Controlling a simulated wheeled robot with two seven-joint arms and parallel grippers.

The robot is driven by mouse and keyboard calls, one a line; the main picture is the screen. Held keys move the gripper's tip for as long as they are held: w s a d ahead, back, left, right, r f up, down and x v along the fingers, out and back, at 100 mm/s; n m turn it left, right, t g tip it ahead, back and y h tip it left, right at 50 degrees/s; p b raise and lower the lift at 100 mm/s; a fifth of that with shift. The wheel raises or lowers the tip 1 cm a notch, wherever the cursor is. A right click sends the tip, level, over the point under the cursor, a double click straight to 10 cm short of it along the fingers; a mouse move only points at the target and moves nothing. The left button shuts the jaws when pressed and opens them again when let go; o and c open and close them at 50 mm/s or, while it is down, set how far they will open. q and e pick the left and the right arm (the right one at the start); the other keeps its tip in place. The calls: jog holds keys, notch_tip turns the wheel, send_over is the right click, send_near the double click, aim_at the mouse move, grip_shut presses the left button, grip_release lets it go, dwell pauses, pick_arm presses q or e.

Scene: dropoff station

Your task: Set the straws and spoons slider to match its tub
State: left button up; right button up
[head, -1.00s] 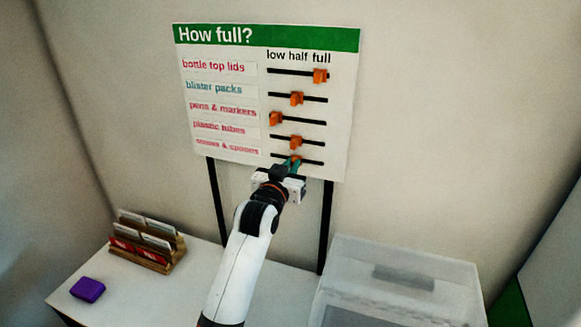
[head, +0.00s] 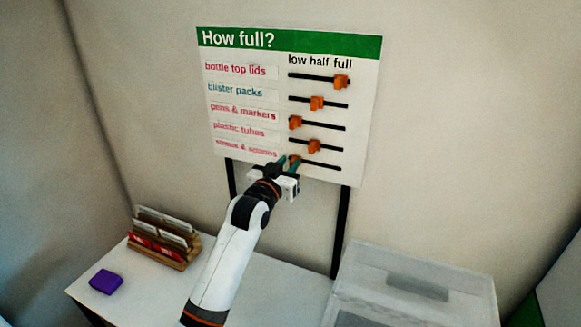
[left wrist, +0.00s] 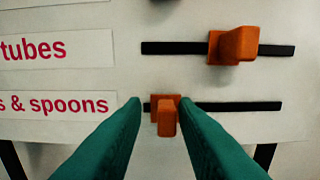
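The board (head: 372,130) headed "How full?" carries several slider rows. The lowest row's label (left wrist: 60,104) ends in "& spoons"; its first word is cut off in the left wrist view. Its orange knob (left wrist: 167,118) sits near the left, "low" end of its black track (left wrist: 240,106); the knob also shows in the head view (head: 295,161). My left gripper (left wrist: 161,101) has its green fingers apart, one on each side of the knob. The right finger looks against the knob, with a small gap at the left finger. My right gripper is not in view.
The plastic tubes knob (left wrist: 234,46) sits just above, right of the middle. A translucent lidded tub (head: 455,285) stands at the lower right; its contents are unclear. A wooden card rack (head: 172,254) and a purple block (head: 106,281) are on the table at left.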

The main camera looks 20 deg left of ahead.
pick_arm(q)
jog(key=shift+o, duration=0.5)
jog(key=shift+a+f, duration=0.1)
jog(key=shift+a, duration=0.05)
jog(key=shift+s, duration=0.25)
jog(key=s+b, duration=0.3)
jog(key=s, duration=0.8)
jog(key=shift+s+a, duration=0.2)
